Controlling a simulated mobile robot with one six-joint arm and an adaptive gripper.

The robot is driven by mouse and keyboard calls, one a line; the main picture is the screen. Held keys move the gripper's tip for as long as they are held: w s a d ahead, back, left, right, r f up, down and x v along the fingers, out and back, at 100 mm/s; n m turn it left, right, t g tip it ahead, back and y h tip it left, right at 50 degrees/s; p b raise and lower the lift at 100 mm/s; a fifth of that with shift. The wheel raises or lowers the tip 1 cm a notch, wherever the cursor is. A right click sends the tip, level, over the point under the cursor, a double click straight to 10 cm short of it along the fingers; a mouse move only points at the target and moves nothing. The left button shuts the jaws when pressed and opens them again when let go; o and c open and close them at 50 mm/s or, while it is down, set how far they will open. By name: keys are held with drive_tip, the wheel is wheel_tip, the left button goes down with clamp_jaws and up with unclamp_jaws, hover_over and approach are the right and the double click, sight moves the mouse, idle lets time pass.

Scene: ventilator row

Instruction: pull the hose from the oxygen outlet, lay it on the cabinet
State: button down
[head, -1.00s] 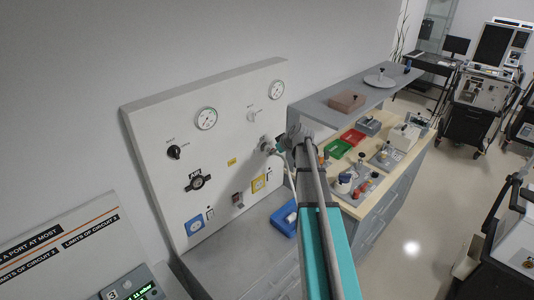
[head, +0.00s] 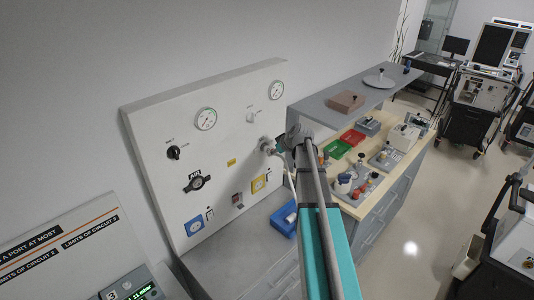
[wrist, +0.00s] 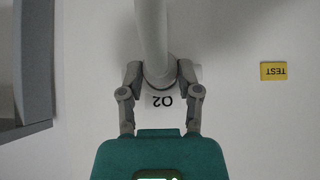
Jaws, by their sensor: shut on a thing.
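The pale grey hose (wrist: 152,35) runs up through the wrist view from between my fingers. In the head view the hose (head: 291,176) hangs down in front of the panel. My gripper (wrist: 159,82) is shut on the hose's end, close in front of the panel, beside the upside-down O2 label (wrist: 161,101). The oxygen outlet is hidden behind the hose end and fingers, so I cannot tell whether the two are still joined. In the head view a metal fitting (head: 265,145) sticks out of the panel just left of my gripper. The grey cabinet top (head: 232,252) lies below the panel.
The white wall panel (head: 225,160) carries gauges, a knob and coloured outlets. A blue tray (head: 283,223) stands on the cabinet top. A grey shelf (head: 325,103) and a wooden worktop (head: 385,178) with trays and parts are to the right. The cabinet top left of the tray is clear.

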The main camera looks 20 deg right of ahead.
drive_tip(key=shift+s+d, duration=0.35)
drive_tip(key=shift+s, duration=0.5)
drive_tip(key=shift+s+d, duration=0.35)
drive_tip(key=shift+s, duration=0.5)
idle(2.2)
drive_tip(key=shift+s+d, duration=0.1)
drive_tip(key=shift+s, duration=0.2)
drive_tip(key=shift+s+d, duration=0.1)
drive_tip(key=shift+s, duration=0.25)
drive_tip(key=shift+s+d, duration=0.25)
drive_tip(key=shift+s, duration=0.4)
drive_tip(key=shift+s+d, duration=0.25)
drive_tip(key=shift+s, duration=0.45)
drive_tip(key=shift+f, duration=0.1)
wheel_tip(320, 180, down, 10)
drive_tip(key=b, duration=1)
